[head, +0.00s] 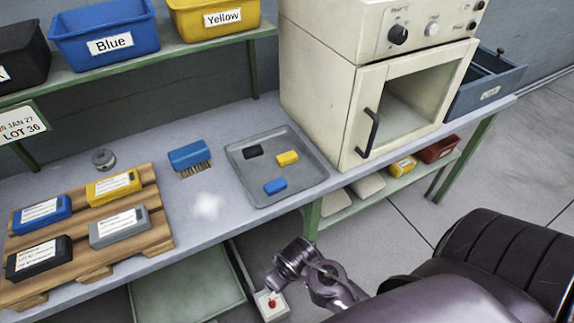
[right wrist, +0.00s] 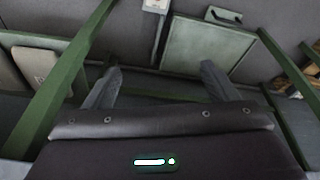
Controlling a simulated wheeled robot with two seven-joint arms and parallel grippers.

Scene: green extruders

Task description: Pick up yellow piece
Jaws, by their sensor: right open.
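A small yellow piece (head: 287,158) lies on a grey metal tray (head: 240,172) on the workbench. A small black piece (head: 252,151) lies to its left on the same tray. A small blue piece (head: 275,186) lies nearer the tray's front. My right arm comes in from the lower right of the head view, low and in front of the bench, apart from the tray. In the right wrist view my right gripper (right wrist: 158,78) is open with nothing between its fingers, facing the area under the bench. My left gripper is out of view.
A cream oven (head: 330,110) with its window door stands right of the tray. A wooden pallet (head: 160,235) with labelled blocks and a blue brush (head: 188,155) are to the left. A shelf above holds a blue bin (head: 105,40) and a yellow bin (head: 215,18).

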